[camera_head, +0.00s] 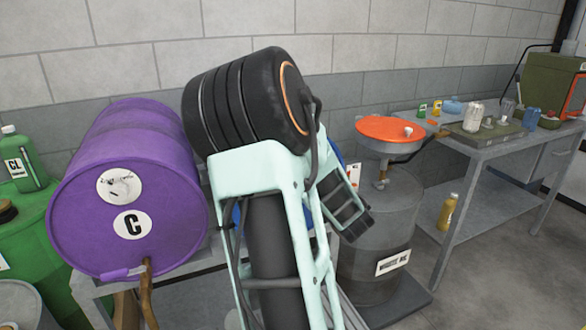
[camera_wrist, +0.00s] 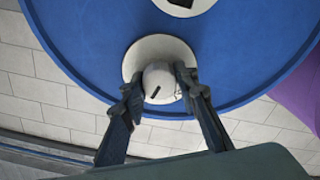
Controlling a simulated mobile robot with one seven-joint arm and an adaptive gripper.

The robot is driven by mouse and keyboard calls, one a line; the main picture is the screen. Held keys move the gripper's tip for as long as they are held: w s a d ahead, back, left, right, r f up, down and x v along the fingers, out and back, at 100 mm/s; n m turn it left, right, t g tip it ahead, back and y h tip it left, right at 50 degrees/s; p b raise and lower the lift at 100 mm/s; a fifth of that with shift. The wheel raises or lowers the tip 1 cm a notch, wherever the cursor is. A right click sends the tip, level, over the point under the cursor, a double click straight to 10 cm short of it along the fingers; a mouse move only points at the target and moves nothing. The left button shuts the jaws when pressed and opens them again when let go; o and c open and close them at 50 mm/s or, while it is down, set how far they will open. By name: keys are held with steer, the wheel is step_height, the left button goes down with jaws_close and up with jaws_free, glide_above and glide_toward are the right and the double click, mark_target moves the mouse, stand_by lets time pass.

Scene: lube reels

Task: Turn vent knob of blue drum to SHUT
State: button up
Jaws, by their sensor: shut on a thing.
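The blue drum (camera_wrist: 95,45) fills the upper part of the wrist view, its round end facing me. Near its rim is a round whitish plate (camera_wrist: 146,47) with the pale vent knob (camera_wrist: 158,72) on it. The knob bears a short dark slanted mark. My gripper (camera_wrist: 160,83) has one dark finger on each side of the knob, shut on it. No SHUT lettering is readable. In the head view my arm hides most of the blue drum; only slivers of blue (camera_head: 237,213) show, and the gripper is hidden.
A purple drum (camera_head: 165,170) marked C lies on the rack at left, close beside my arm. Green containers (camera_head: 30,235) stand further left. A grey waste drum (camera_head: 375,235) with an orange-topped funnel (camera_head: 388,129) is right of my arm. A workbench (camera_head: 475,139) holds bottles.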

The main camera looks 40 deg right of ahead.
steer(key=n+b, duration=0.6)
steer(key=shift+f+n+b, duration=0.25)
steer(key=shift+n+b, duration=0.05)
steer(key=shift+b, duration=0.05)
steer(key=n+b, duration=0.4)
steer(key=shift+b, duration=0.35)
steer(key=shift+c, duration=0.2)
steer(key=shift+r+n+b, duration=0.15)
steer(key=shift+n+b, duration=0.65)
steer(key=shift+b, duration=0.1)
steer(key=shift+o, duration=0.2)
steer(key=shift+r, duration=0.1)
steer(key=o, duration=1.1)
